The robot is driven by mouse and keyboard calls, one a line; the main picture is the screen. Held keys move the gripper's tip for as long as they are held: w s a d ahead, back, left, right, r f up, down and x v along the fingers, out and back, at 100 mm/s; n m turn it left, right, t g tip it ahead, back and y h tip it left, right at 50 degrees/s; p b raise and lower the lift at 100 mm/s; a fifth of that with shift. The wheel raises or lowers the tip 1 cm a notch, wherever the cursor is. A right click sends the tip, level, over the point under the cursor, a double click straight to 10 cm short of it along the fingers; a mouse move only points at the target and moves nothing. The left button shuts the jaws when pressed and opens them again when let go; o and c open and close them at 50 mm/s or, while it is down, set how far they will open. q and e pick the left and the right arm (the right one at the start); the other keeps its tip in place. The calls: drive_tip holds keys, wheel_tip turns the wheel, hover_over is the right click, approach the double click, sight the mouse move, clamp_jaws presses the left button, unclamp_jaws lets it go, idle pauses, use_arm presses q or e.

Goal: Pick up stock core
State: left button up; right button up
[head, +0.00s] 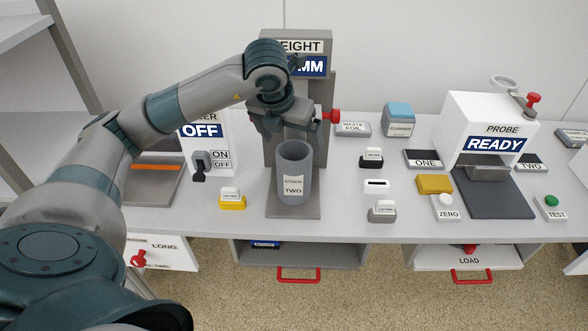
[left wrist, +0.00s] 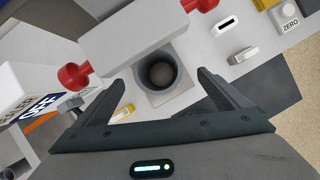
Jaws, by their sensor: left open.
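No label that I can read says stock core, and I cannot tell which thing it is. A grey open cylinder (head: 294,180) stands upright on the plate of the height stand (head: 318,140); its label's lower line reads TWO. Its open top also shows in the left wrist view (left wrist: 160,72). My left gripper (head: 286,120) is above the cylinder, open and empty. In the left wrist view its fingers (left wrist: 162,88) appear on either side of the cylinder's mouth, apart from it. Small white-topped blocks stand nearby: yellow (head: 232,202), black (head: 371,158) and grey (head: 382,212). My right gripper is out of view.
The stand's red knob (head: 330,116) is close to my gripper. An open drawer (head: 295,256) is below.

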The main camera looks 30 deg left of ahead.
sight(294, 155)
use_arm(q)
drive_tip(key=shift+p+x, duration=0.3)
drive_tip(key=shift+x, duration=1.2)
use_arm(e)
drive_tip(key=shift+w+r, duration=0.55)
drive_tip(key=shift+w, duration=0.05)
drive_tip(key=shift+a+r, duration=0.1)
use_arm(q)
drive_tip(key=p+x, duration=0.1)
drive_tip(key=x, duration=0.1)
drive_tip(key=p+x, duration=0.1)
drive_tip(key=p, duration=0.1)
drive_tip(key=shift+a+f, duration=0.25)
drive_tip(key=shift+f, duration=0.2)
drive_tip(key=shift+w+f, duration=0.2)
drive_tip(key=shift+f, duration=0.4)
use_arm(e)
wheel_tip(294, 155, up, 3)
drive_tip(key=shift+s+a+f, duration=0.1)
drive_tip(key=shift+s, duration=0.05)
use_arm(q)
drive_tip(key=shift+r, duration=0.1)
drive_tip(key=c, duration=1.9)
